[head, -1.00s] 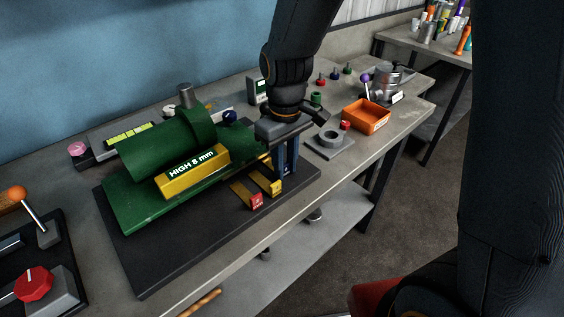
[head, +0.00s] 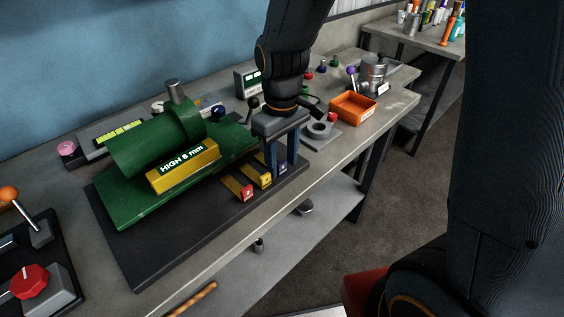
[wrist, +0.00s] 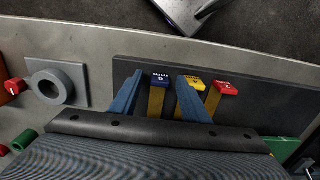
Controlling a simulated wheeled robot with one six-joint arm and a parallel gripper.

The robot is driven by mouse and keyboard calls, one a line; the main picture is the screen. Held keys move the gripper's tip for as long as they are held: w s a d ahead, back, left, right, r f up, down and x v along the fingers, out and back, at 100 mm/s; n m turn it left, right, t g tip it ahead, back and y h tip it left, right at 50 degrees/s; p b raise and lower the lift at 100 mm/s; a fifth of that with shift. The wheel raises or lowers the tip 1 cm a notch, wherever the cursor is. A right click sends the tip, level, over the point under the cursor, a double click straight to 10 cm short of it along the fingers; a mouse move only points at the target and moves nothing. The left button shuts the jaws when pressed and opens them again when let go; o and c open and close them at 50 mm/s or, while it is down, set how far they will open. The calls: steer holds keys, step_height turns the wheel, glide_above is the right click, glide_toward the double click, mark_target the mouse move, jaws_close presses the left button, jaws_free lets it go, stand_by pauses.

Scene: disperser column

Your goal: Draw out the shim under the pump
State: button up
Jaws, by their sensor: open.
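The green pump (head: 150,150) lies on a dark base plate (head: 145,265) and bears a yellow label reading "HIGH 8 mm" (head: 183,166). Several flat shims stick out from its right end side by side: a red-tabbed shim (head: 247,193), a yellow-tabbed shim (head: 265,180) and a blue-tabbed shim (head: 283,169). My gripper (head: 282,168) is open, pointing down over the plate, with blue fingers. In the wrist view my gripper (wrist: 159,75) has the blue tab (wrist: 159,80) between its fingers, apart from both; the yellow tab (wrist: 195,84) is just outside the right finger. Fingertip height is unclear.
A grey block with a ring (head: 320,130) and an orange tray (head: 353,107) stand right of the plate. A red knob (head: 31,282) and an orange-tipped lever (head: 9,193) are at the left. The bench's front strip is clear.

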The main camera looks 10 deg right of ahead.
mark_target(282, 163)
step_height(282, 163, up, 7)
steer(key=shift+b, duration=0.5)
